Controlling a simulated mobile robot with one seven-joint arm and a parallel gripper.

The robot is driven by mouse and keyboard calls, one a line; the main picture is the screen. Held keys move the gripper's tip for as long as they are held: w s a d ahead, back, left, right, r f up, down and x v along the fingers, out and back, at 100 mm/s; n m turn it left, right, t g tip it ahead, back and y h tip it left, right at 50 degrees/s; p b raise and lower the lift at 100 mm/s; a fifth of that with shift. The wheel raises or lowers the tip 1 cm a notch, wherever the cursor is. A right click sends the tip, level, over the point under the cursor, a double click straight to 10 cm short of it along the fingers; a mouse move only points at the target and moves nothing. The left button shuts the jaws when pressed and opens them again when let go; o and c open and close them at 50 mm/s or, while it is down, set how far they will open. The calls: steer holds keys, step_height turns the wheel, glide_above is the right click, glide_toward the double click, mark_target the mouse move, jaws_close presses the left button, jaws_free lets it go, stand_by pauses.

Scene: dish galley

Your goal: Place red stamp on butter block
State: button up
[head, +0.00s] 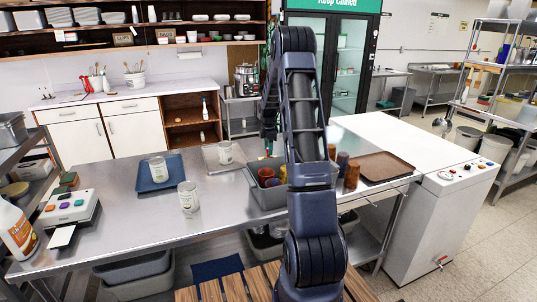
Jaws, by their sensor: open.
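I cannot make out a red stamp or a butter block for certain in the head view. Small dark red and green blocks (66,181) lie at the far left of the steel table (130,222), too small to name. My gripper (268,138) hangs behind my raised arm, above the back of the grey bin. It is open; its fingers are small and partly hidden, and I see nothing held in it. My arm hides part of the table's middle and right.
The grey bin (266,198) holds red and yellow cups. A white machine (84,205) with coloured buttons is at left. A brown tray (385,167) lies right, beside brown cups (352,175).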

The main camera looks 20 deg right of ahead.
step_height(320, 180, up, 8)
steer(key=shift+r, duration=0.25)
steer(key=s+a+r+m+t, duration=0.1)
steer(key=s+a+r+m, duration=0.35)
steer(key=s+r, duration=0.5)
steer(key=s+a+r+m+t, duration=0.1)
steer(key=s+a+r+m, duration=0.5)
steer(key=s, duration=0.6)
steer(key=s+a+m+t, duration=0.1)
steer(key=s+a+m, duration=0.1)
steer(key=s, duration=1)
steer(key=s+a+m+t, duration=0.1)
steer(key=s+m, duration=0.4)
steer(key=s, duration=0.8)
steer(key=shift+s+a+t, duration=0.3)
steer(key=shift+a, duration=0.5)
